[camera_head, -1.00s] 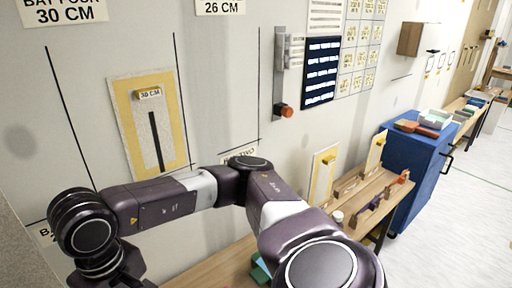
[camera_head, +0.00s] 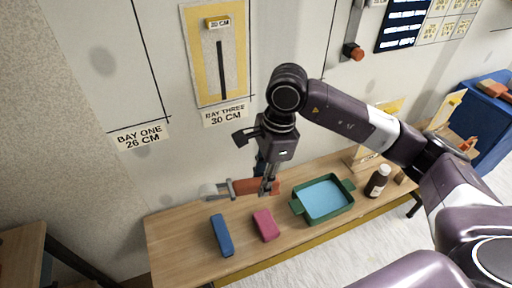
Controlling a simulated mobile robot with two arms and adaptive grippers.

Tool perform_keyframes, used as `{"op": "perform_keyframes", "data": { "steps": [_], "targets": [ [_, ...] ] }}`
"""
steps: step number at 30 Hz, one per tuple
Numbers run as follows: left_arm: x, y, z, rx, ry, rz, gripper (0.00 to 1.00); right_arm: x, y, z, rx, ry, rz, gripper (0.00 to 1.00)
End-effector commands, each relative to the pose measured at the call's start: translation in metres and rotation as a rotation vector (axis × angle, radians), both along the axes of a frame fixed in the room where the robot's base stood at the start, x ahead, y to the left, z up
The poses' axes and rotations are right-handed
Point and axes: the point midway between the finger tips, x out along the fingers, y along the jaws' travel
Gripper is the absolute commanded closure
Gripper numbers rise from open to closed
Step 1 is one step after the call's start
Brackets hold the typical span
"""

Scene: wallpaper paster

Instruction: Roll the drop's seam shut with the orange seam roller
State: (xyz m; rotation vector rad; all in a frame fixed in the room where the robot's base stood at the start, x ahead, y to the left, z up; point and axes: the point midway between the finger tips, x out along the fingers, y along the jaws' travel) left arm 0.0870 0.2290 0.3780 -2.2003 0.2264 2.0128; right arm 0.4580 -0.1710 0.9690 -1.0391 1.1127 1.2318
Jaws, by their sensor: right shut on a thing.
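The drop (camera_head: 217,55) hangs on the wall, a pale panel with yellow side edges and a dark vertical seam line (camera_head: 221,72) down its middle. My right gripper (camera_head: 268,184) points down over the table, below and right of the drop. It is shut on the orange handle of the seam roller (camera_head: 247,187). The roller's pale grey head (camera_head: 209,192) points left. The roller is level and near the table top; I cannot tell whether it touches it. My left gripper is out of view.
The wooden table (camera_head: 175,235) also bears a blue block (camera_head: 221,235), a pink block (camera_head: 265,225), a green tray with blue inside (camera_head: 296,206) and a dark bottle (camera_head: 377,181). Signs for bay one (camera_head: 139,136) and bay three (camera_head: 225,115) are on the wall.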

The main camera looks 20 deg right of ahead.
Motion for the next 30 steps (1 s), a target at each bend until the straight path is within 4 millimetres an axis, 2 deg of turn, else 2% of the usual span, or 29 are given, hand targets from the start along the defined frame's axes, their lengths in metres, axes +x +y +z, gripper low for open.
{"op": "perform_keyframes", "data": {
  "steps": [1,6,15,21,30],
  "targets": [
    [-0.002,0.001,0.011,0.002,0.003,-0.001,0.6,0.004,0.001,0.007,0.013,0.001,-0.12,1.0],
    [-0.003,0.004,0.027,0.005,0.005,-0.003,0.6,0.021,0.002,0.014,0.052,-0.017,-0.53,1.0],
    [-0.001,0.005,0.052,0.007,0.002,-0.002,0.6,0.045,0.001,0.023,0.101,-0.076,-1.157,1.0],
    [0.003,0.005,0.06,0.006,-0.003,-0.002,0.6,0.054,-0.002,0.024,0.11,-0.109,-1.4,1.0],
    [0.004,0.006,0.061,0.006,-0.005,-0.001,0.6,0.056,-0.003,0.023,0.114,-0.119,-1.469,1.0]
  ]
}}
